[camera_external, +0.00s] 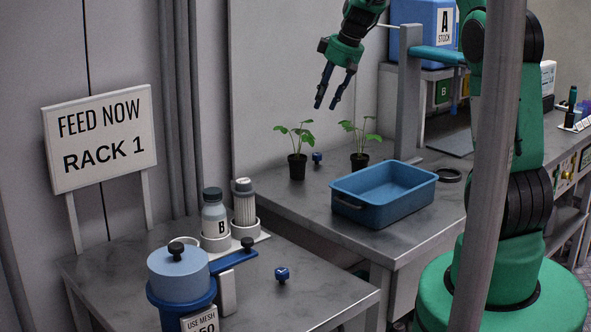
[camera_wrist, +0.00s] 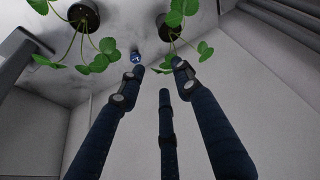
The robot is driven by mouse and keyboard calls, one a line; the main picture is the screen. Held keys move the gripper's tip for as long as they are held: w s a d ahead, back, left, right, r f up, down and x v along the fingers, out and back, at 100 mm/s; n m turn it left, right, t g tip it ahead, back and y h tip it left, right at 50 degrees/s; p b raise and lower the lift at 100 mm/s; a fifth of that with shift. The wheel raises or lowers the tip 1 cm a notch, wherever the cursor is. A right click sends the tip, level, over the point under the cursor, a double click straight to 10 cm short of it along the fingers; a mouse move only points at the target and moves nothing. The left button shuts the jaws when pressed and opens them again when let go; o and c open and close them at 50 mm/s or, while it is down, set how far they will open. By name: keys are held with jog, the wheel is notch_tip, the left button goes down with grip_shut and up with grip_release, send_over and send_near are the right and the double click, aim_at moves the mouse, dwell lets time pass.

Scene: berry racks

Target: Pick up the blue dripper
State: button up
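A small blue dripper (camera_external: 317,157) stands on the back bench between two potted seedlings. It also shows in the wrist view (camera_wrist: 137,57), beside the tip of the left finger. A second small blue piece of like shape (camera_external: 282,273) sits on the front table. My gripper (camera_external: 326,105) hangs above the back bench and the seedlings, fingers pointing down, apart and empty. Its three dark fingers fill the middle of the wrist view (camera_wrist: 160,75). I see clear space between the fingertips and the dripper in the external view.
Seedlings in black pots stand left (camera_external: 297,167) and right (camera_external: 359,161) of the dripper, leaves spreading above it. A blue tray (camera_external: 370,218) is in front of them. A grey post (camera_external: 408,90) stands to the right. The front table holds bottle B (camera_external: 215,222) and a blue canister (camera_external: 178,273).

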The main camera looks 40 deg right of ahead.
jog(key=w+d+f+p, duration=0.1)
jog(key=w+d+f, duration=0.2)
jog(key=d+f, duration=0.4)
jog(key=shift+w+d+f, duration=0.35)
jog(key=shift+w+d, duration=0.05)
jog(key=shift+d, duration=0.1)
jog(key=b, duration=0.1)
send_over(318, 154)
jog(key=s, duration=0.2)
jog(key=shift+d+f, duration=0.2)
jog(key=shift+f, duration=3.75)
jog(key=shift+s, duration=0.1)
jog(key=shift+b+x, duration=0.8)
jog(key=shift+x, duration=1.85)
jog(key=shift+a, duration=0.1)
jog(key=c, duration=0.5)
